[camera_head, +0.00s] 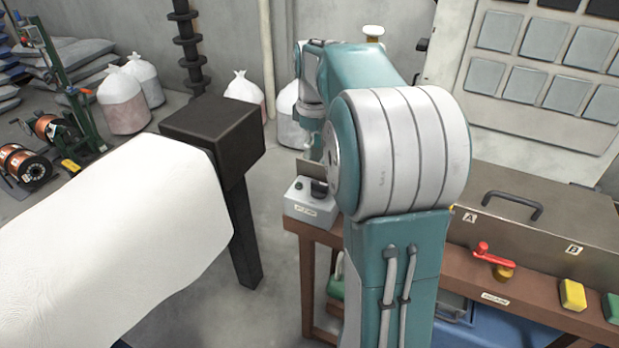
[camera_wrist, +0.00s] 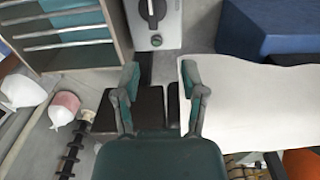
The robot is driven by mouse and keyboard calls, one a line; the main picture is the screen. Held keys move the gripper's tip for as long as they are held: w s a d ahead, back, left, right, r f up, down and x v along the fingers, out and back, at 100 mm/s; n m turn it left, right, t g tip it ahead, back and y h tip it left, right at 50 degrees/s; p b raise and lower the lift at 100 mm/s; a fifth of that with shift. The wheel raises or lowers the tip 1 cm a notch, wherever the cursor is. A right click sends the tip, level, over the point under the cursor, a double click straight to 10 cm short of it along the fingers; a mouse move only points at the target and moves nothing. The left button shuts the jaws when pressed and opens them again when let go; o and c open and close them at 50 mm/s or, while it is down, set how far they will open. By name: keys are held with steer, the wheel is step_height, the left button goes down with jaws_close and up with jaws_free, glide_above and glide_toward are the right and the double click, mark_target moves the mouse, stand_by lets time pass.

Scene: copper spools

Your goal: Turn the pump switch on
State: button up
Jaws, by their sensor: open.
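The pump switch looks to be the black rotary knob (camera_wrist: 152,10) on a small light-grey box (camera_head: 307,208). The box sits on the left end of a brown wooden bench, with a label on its front. In the wrist view the knob's grip lies roughly upright in the picture, and a dark green round button (camera_wrist: 156,40) is below it. My gripper (camera_wrist: 158,78) is open, with nothing between its fingers. In the wrist view the box is beyond the fingertips, apart from them. In the head view my arm hides part of the box's surroundings.
A metal case (camera_head: 540,220) with a black handle and a red-handled valve (camera_head: 493,255) are right of my arm. Yellow (camera_head: 572,294) and green blocks sit on the bench edge. Tied white bags (camera_head: 122,100) and copper spools (camera_head: 25,163) stand on the floor at left.

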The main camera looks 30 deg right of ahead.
mark_target(315, 182)
steer(key=f, duration=0.4)
steer(key=d+f, duration=0.1)
steer(key=f, duration=0.6)
steer(key=shift+w+d+f, duration=0.2)
steer(key=shift+w+f, duration=0.05)
steer(key=shift+f, duration=0.05)
steer(key=shift+a, duration=0.1)
jaws_close()
